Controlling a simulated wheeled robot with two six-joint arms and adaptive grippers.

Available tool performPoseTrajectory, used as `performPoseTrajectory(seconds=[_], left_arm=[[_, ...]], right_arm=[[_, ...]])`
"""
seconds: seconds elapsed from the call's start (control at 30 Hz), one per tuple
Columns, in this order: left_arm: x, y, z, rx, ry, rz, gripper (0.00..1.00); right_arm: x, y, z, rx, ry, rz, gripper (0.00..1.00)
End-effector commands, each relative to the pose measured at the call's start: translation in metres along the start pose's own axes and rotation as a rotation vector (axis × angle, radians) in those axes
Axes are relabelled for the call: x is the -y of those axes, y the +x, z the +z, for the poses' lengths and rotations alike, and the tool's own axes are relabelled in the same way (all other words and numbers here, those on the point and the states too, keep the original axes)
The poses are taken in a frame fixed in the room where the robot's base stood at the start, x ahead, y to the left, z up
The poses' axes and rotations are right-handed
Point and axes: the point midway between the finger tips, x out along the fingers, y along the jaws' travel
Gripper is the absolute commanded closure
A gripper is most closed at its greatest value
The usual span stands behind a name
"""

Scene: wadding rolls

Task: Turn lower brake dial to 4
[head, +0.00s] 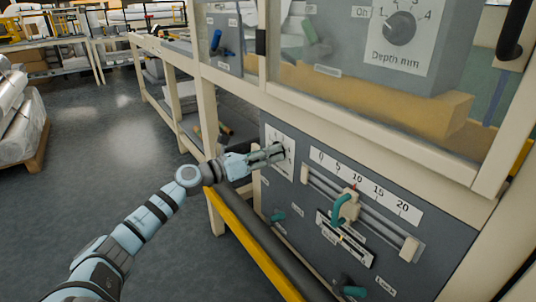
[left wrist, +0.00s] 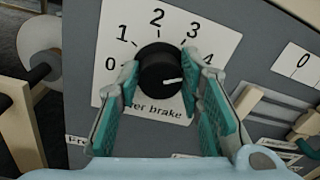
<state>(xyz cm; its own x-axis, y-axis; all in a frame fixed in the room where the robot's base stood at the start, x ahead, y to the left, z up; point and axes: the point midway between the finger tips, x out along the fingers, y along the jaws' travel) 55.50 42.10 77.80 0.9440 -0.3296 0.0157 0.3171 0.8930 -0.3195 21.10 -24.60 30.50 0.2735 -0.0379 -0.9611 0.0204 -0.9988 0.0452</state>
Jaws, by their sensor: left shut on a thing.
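The lower brake dial is a black round knob (left wrist: 160,68) on a white card (left wrist: 112,50) numbered 0 to 4, on a grey panel. In the left wrist view the white mark on the knob points right, towards the side where the 4 stands; the right finger partly covers that side. My left gripper (left wrist: 162,108) has one teal-padded finger on each side of the knob and is shut on it. In the head view my left gripper (head: 268,155) reaches the card (head: 277,139) and mostly hides the knob. My right gripper is not in view.
Right of the card is a slider scale (head: 365,185) marked 0 to 20 with a teal handle (head: 341,208). Above is a depth dial (head: 400,28). A yellow rail (head: 250,240) and dark roller run below.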

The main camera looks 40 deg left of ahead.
Motion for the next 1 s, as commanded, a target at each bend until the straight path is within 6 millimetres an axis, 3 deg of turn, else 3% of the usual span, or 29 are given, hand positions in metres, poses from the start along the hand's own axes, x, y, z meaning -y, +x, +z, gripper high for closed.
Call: performPoseTrajectory(seconds=[0.23,0.27,0.4,0.77,1.0], left_arm=[[0.000,0.000,-0.001,-0.002,-0.001,0.000,0.94],[0.000,0.000,-0.001,-0.002,-0.001,0.000,0.65],[0.000,0.000,-0.001,-0.001,-0.001,0.000,0.46],[0.003,0.001,0.007,0.000,0.000,-0.002,0.46],[0.021,0.002,0.062,0.002,0.004,-0.003,0.46]], right_arm=[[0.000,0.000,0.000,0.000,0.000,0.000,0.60],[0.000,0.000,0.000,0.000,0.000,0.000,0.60],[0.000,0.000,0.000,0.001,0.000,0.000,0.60],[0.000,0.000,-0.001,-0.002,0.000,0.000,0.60],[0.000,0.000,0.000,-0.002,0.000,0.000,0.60]])
